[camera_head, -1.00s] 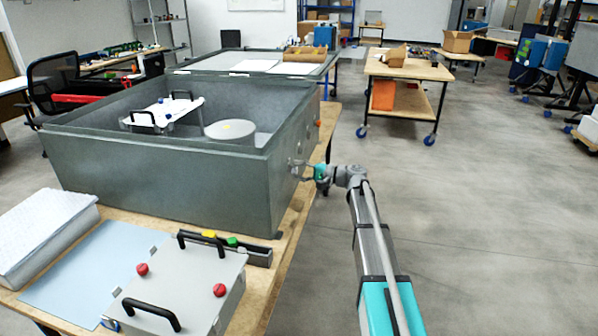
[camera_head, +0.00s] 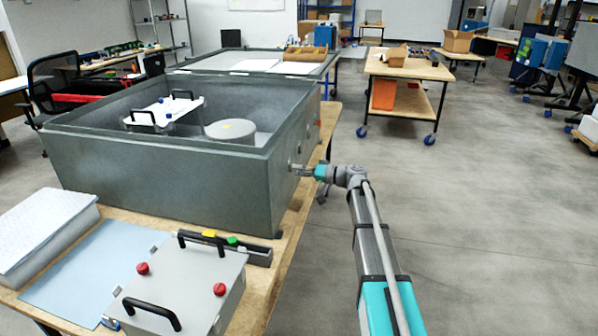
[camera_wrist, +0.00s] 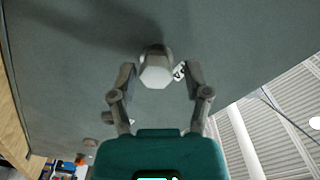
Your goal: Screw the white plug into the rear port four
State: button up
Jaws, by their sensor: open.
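The white plug (camera_wrist: 156,72) shows in the wrist view as a pale hexagonal head with a grey body behind it, at the grey wall of the large box (camera_head: 165,182). How deep it sits in the port is hidden. A white mark (camera_wrist: 180,70) on the wall is beside it, partly covered by a finger; I cannot read it fully. My gripper (camera_wrist: 160,76) is open, with one finger on each side of the plug and gaps between. In the head view my gripper (camera_head: 301,169) is at the box's right-hand wall, too small to show the plug.
Another round fitting (camera_wrist: 108,117) is on the wall, left of my gripper. A grey lid with black handles and red knobs (camera_head: 185,285) lies on the wooden table (camera_head: 262,285). Open floor (camera_head: 480,220) lies right of my arm.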

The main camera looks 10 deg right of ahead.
jog(key=shift+n, duration=2.2)
grip_shut()
jog(key=shift+n+g+y+b, duration=0.35)
jog(key=shift+n+g+y, duration=0.05)
jog(key=shift+a, duration=0.1)
jog(key=m+t, duration=0.1)
jog(key=m, duration=2.4)
jog(key=shift+a+r+t+h, duration=0.1)
jog(key=shift+t+h, duration=0.3)
